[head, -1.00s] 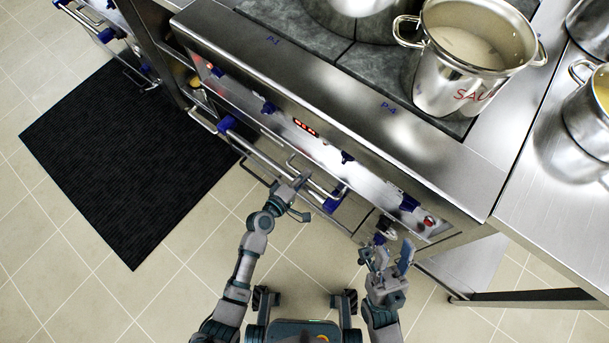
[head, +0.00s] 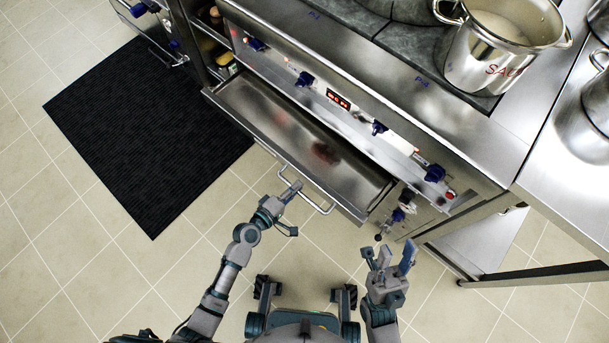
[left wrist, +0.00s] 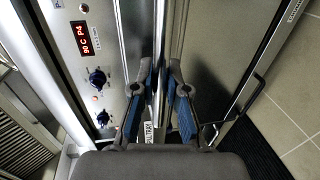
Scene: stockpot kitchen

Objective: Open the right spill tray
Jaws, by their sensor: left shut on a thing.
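The spill tray (head: 270,118) is a shallow metal tray drawn out from the stove front in the head view, its inside showing with a reddish-brown patch. Its bar handle (head: 321,208) runs along the front edge. My left gripper (head: 291,188) is shut on the handle near its left end. In the left wrist view, a spill tray label (left wrist: 148,131) shows between the blue-padded fingers (left wrist: 157,95); the grip itself is partly hidden. My right gripper (head: 389,257) is open and empty, right of the tray near the stove's lower right corner.
The stove's control panel has blue knobs (head: 305,79) and a red display (head: 338,98). A large pot (head: 492,60) stands on the cooktop. A black mat (head: 145,130) lies on the tiled floor at left. A steel table (head: 560,165) stands at right.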

